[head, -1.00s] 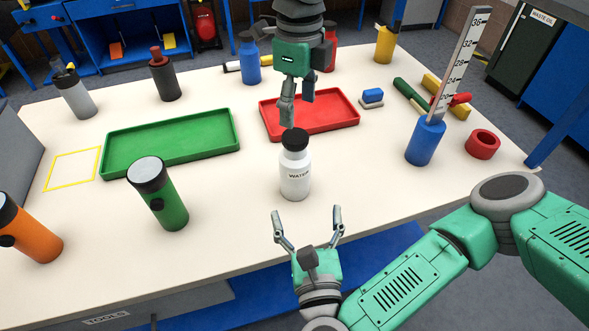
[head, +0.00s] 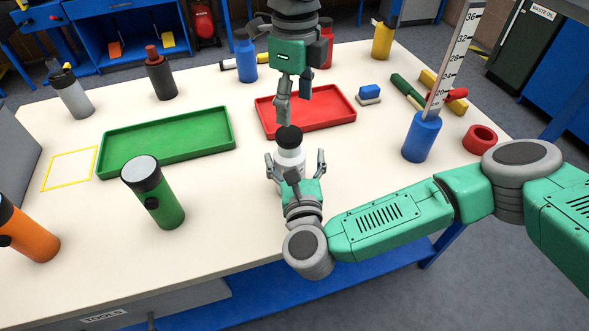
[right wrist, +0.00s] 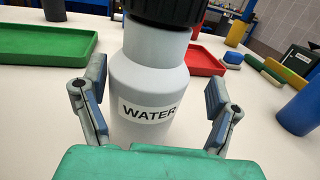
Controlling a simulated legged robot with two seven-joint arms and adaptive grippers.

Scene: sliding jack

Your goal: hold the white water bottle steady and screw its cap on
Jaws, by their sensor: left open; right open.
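The white water bottle (head: 291,158) stands upright on the table, with a black cap (head: 289,137) on its top. In the right wrist view the bottle (right wrist: 150,85) and its "WATER" label show close up, with the black cap (right wrist: 168,10) cut off by the top edge. My right gripper (head: 295,166) is open, its fingers on either side of the bottle. In the right wrist view a gap shows between the right finger and the bottle. My left gripper (head: 293,98) points down above the cap. Whether its fingers touch the cap cannot be told.
A green tray (head: 165,142) lies left of the bottle and a red tray (head: 335,110) behind it. A green flashlight (head: 160,195) stands at the left front. A blue bottle (head: 421,138) with a ruler and a red ring (head: 480,137) are at the right.

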